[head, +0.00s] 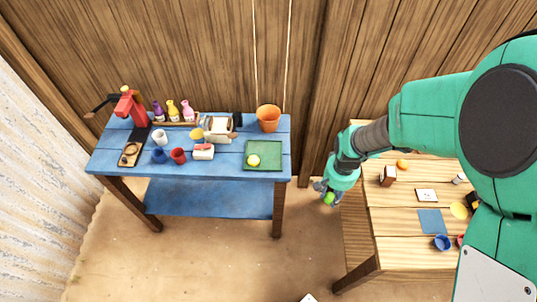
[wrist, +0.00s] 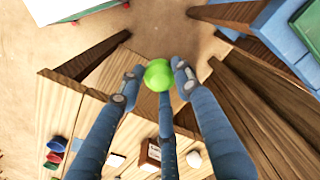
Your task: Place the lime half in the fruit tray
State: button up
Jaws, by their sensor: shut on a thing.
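My gripper (head: 325,188) is shut on the lime half (head: 328,199), a bright green rounded piece. It holds it in the air by the left edge of the wooden table, over the gap between the two tables. In the wrist view the lime half (wrist: 157,75) sits between the fingertips of my gripper (wrist: 156,78). The fruit tray (head: 272,148) is green and lies on the right part of the blue table, with a yellow-green round fruit (head: 253,160) in it. The lime half is apart from the tray, to its right and nearer.
The blue table (head: 220,167) also bears an orange pot (head: 268,118) behind the tray, a red and white item (head: 203,151), cups, bottles and a red press (head: 129,107). The wooden table (head: 393,225) bears an orange fruit (head: 402,164), a brown box (head: 388,176) and a blue mat (head: 432,220).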

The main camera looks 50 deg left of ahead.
jog(key=s+a+n, duration=0.3)
jog(key=s+a, duration=0.7)
jog(key=a, duration=0.4)
jog(key=shift+s+r+p, duration=0.2)
jog(key=shift+r+p, duration=0.15)
jog(key=shift+p, duration=0.05)
jog(key=shift+w+a, duration=0.1)
jog(key=shift+a, duration=0.1)
jog(key=b, duration=0.2)
send_over(273, 162)
jog(key=shift+f, duration=0.75)
jog(key=shift+f, duration=1.75)
jog(key=shift+f+b, duration=0.15)
jog(key=shift+b, duration=0.15)
jog(key=o, duration=0.9)
jog(key=shift+o, duration=0.2)
